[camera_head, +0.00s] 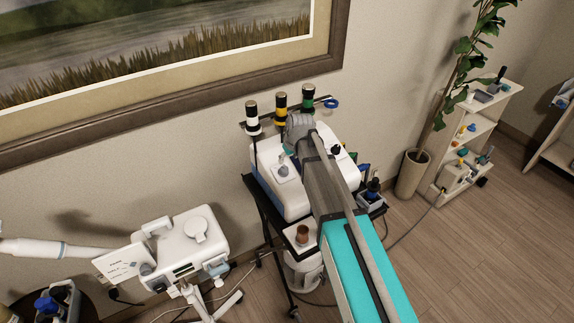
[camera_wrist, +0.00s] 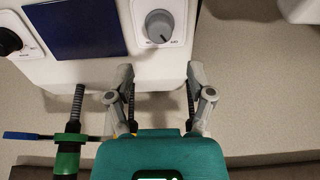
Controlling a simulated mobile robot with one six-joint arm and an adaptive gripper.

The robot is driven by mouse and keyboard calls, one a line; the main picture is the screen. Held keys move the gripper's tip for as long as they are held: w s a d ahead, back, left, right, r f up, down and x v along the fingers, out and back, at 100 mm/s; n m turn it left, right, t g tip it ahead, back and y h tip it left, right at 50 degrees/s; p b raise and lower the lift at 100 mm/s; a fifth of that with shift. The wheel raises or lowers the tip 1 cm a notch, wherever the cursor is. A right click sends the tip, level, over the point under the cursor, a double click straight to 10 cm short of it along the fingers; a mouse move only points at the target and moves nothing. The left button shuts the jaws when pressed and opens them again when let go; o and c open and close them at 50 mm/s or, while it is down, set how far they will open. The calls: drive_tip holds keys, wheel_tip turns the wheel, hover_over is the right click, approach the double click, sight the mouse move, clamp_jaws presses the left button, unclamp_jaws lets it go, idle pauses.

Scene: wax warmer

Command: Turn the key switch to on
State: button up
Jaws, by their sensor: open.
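A black knob (camera_wrist: 8,40) on another plate is at the left edge of the wrist view. I cannot tell for sure which is the key switch; the plate print is too small to read. My gripper (camera_wrist: 158,73) is open and empty, its fingers apart, with the grey knob beyond the gap between them. In the head view, the grey knob (camera_head: 283,166) and the black knob (camera_head: 336,149) show on the white machine (camera_head: 270,184); my arm hides much of it.
A dark blue panel (camera_wrist: 85,30) lies between the knobs. A green-banded upright cylinder (camera_wrist: 68,152) and a blue ring (camera_wrist: 28,136) are close to my gripper's left. A cart (camera_head: 262,212) carries the machine against the wall.

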sight(285, 168)
drive_tip(key=shift+b+x, duration=3.5)
drive_tip(key=shift+x, duration=0.3)
drive_tip(key=shift+f, duration=0.1)
drive_tip(key=c, duration=0.8)
drive_tip(key=m, duration=1.3)
drive_tip(key=o, duration=0.8)
